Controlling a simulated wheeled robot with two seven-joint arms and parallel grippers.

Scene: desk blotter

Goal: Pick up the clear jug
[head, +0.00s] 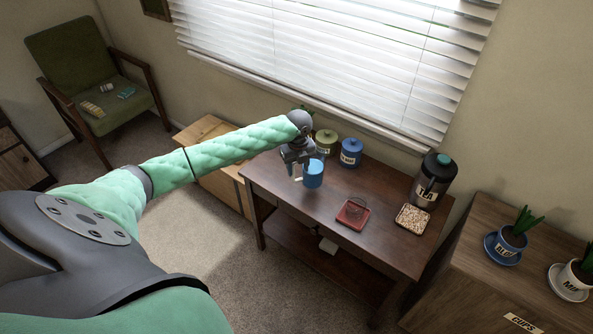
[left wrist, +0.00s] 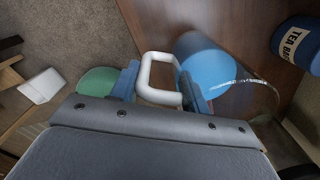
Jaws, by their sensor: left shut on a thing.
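The clear jug (head: 313,174) holds something blue and has a pale handle. It is near the left end of the dark wooden table (head: 290,205); I cannot tell whether its base touches the top. My left gripper (head: 298,163) is at the jug's left side, reaching down from above. In the left wrist view the white handle (left wrist: 147,72) lies between the fingers of my left gripper (left wrist: 162,88), shut on it. The jug's blue body (left wrist: 207,66) and clear rim show just beyond the right finger. My right gripper is not in view.
Behind the jug stand a green canister (head: 326,141) and a blue canister (head: 351,152). A red square dish (head: 352,213), a tray of pale bits (head: 412,219) and a large dark dispenser (head: 432,182) stand to the right. The table's front-left edge is close to the jug.

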